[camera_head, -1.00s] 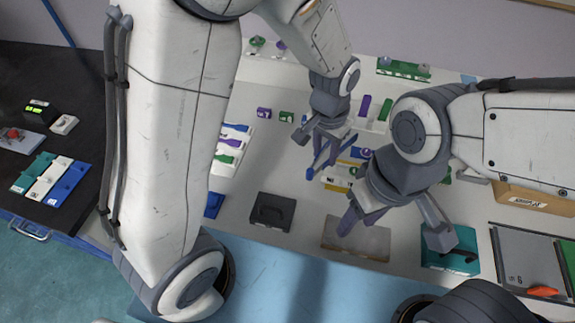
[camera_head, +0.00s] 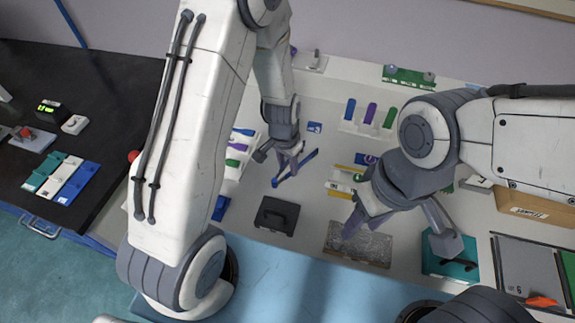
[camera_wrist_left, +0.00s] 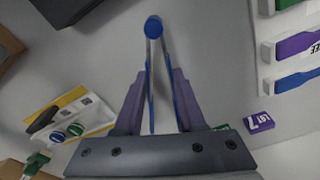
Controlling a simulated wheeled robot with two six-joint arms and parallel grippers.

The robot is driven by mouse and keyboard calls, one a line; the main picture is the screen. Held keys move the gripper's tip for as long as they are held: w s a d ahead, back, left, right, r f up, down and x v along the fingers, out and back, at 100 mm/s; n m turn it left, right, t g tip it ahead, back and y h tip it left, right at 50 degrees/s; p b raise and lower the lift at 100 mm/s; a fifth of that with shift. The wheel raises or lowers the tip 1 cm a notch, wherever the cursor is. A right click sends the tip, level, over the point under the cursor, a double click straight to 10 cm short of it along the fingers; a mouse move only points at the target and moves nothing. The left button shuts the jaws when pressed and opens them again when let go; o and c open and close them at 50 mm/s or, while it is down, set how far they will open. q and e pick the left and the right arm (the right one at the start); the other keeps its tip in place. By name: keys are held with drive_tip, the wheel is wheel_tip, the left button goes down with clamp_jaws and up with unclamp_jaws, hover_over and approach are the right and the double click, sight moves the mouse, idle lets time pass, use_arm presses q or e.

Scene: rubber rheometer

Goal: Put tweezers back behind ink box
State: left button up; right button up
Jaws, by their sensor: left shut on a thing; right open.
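My left gripper (camera_head: 284,158) is shut on the blue tweezers (camera_head: 298,168) and holds them above the pale table, behind the black case. In the left wrist view the tweezers (camera_wrist_left: 153,27) stick out between the fingers, round blue joined end away from the gripper. A small white-and-yellow box (camera_head: 343,188) to their right may be the ink box; I cannot be sure. In the left wrist view this box (camera_wrist_left: 92,122) has a green and a blue round cap and lies left of the fingers, apart from the tweezers. My right gripper (camera_head: 395,230) is open, in front of it.
A black case (camera_head: 277,216), a speckled grey plate (camera_head: 357,243) and a teal case (camera_head: 450,258) line the front. A rack (camera_head: 238,155) of coloured pieces stands left. A brown carton (camera_head: 535,206) is at right. Bare table lies around the tweezers.

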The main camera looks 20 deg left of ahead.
use_arm(q)
drive_tip(key=shift+f, duration=0.45)
drive_tip(key=shift+f, duration=0.15)
drive_tip(key=o, duration=0.6)
drive_tip(key=shift+c, duration=0.2)
wheel_tip(320, 180, up, 11)
drive_tip(key=s+d+r+m, duration=0.1)
drive_tip(key=s+d+r, duration=0.2)
drive_tip(key=s, duration=0.4)
drive_tip(key=s+d+r, duration=0.3)
drive_tip(key=s, duration=0.4)
drive_tip(key=s+d+r+m+g, duration=0.1)
drive_tip(key=s+d+r, duration=0.2)
drive_tip(key=s, duration=0.4)
drive_tip(key=shift+s+d+r+m+h+b, duration=0.2)
drive_tip(key=shift+s+r+m+h+b, duration=0.15)
drive_tip(key=shift+r, duration=0.1)
